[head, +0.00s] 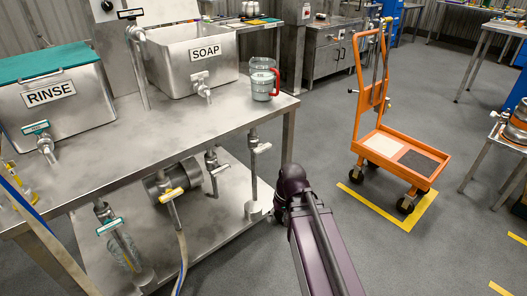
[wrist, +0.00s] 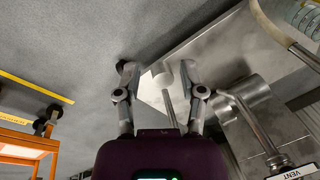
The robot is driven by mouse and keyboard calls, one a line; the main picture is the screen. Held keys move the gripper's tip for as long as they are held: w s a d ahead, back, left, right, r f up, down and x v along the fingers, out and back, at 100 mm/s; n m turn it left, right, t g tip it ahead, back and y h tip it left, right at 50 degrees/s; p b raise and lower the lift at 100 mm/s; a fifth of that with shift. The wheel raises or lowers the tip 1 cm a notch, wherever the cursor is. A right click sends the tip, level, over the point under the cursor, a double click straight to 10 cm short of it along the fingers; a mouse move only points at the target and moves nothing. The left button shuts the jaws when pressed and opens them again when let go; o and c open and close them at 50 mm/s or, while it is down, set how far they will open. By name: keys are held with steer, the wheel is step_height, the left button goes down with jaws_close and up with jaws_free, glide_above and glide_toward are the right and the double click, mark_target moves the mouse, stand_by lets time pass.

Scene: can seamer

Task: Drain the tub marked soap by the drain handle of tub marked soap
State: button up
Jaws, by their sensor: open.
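The steel tub marked SOAP (head: 175,62) stands at the back of the steel table, with a spout (head: 205,90) on its front. Below the table, a vertical pipe carries a valve with a pale lever (head: 262,148); a similar pale lever (head: 220,170) is left of it. I see no readable label on either, so I cannot tell which drains the soap tub. In the wrist view my gripper (wrist: 159,72) is open. A pale grey lever-like part (wrist: 162,76) shows between its fingertips; I cannot tell whether they touch. My gripper is not visible in the head view.
The tub marked RINSE (head: 55,115) is at left. Yellow (head: 171,195) and green (head: 108,226) valve handles sit under the table (head: 140,125). A red-handled jug (head: 262,83) stands on it. A VENT tag (wrist: 293,173) shows in the wrist view. An orange cart (head: 385,155) is right; floor between is clear.

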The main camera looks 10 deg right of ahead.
steer(key=w+m+t+y+b, duration=0.2)
steer(key=w+y+b, duration=0.15)
steer(key=w, duration=0.25)
steer(key=m+t+y+b, duration=0.5)
steer(key=t+y, duration=0.4)
glide_toward(266, 149)
steer(key=v, duration=0.2)
steer(key=shift+s+d+r+h, duration=0.2)
steer(key=shift+d+r+h, duration=0.05)
steer(key=shift+w+a+g, duration=0.1)
steer(key=shift+g, duration=0.2)
steer(key=x, duration=1.3)
steer(key=shift+w+a+r, duration=0.1)
steer(key=shift+w+a, duration=0.1)
steer(key=shift+a, duration=0.05)
jaws_close()
